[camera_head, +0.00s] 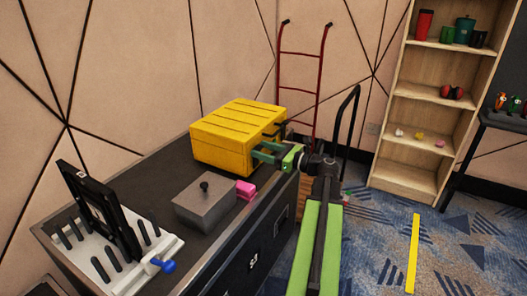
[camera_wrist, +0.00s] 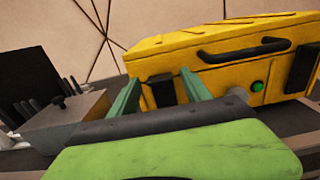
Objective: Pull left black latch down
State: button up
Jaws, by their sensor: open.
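A yellow toolbox (camera_head: 232,140) sits on the dark cabinet, and its front fills the upper right of the wrist view (camera_wrist: 215,70). The left black latch (camera_wrist: 163,91) is on its front, seen between my two green fingers. The right black latch (camera_wrist: 302,68) is at the picture's right edge. A black handle (camera_wrist: 243,49) and a round green button (camera_wrist: 258,87) lie between the latches. My gripper (camera_wrist: 160,76) is open, with one finger on each side of the left latch; I cannot tell whether they touch it. In the head view my gripper (camera_head: 262,152) is at the toolbox's front.
The dark cabinet top (camera_head: 150,206) also holds a grey box with a knob (camera_head: 205,204), a pink object (camera_head: 246,189) and a white rack (camera_head: 130,250) with a black frame. Patterned floor is open at right.

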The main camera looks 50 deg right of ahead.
jog(key=shift+c, duration=0.3)
grip_shut()
dwell(1.0)
